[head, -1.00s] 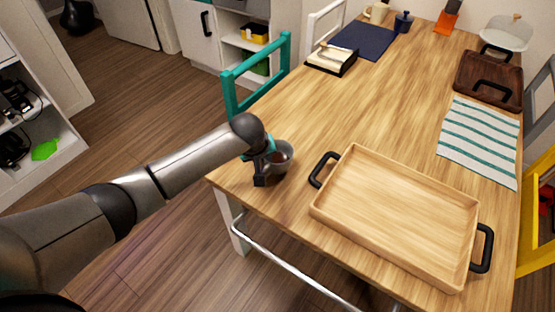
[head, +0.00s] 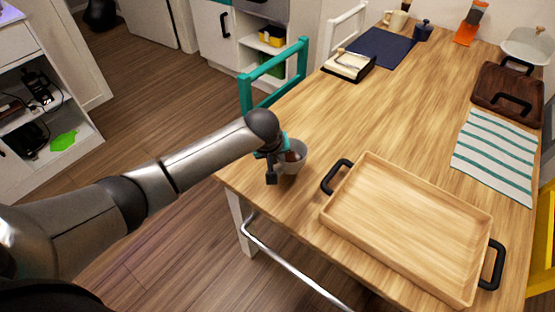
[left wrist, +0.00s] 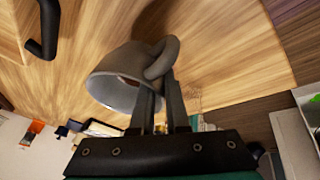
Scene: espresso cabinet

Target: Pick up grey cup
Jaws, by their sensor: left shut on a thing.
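The grey cup (head: 294,156) is at the near left corner of the wooden table (head: 370,110), to the left of the tray. My left gripper (head: 282,165) is at the cup's near left side and partly hides it. In the left wrist view, the grey cup (left wrist: 118,82) shows with its handle between the two fingers of my left gripper (left wrist: 160,92), which are shut on it. Whether the cup still touches the table is hard to tell. My right gripper is not in view.
A wooden tray (head: 398,276) with black handles stands right of the cup. A striped cloth (head: 495,155) and a dark brown tray (head: 508,95) lie at the right. A teal chair (head: 275,70) stands at the table's left edge. The table's middle is clear.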

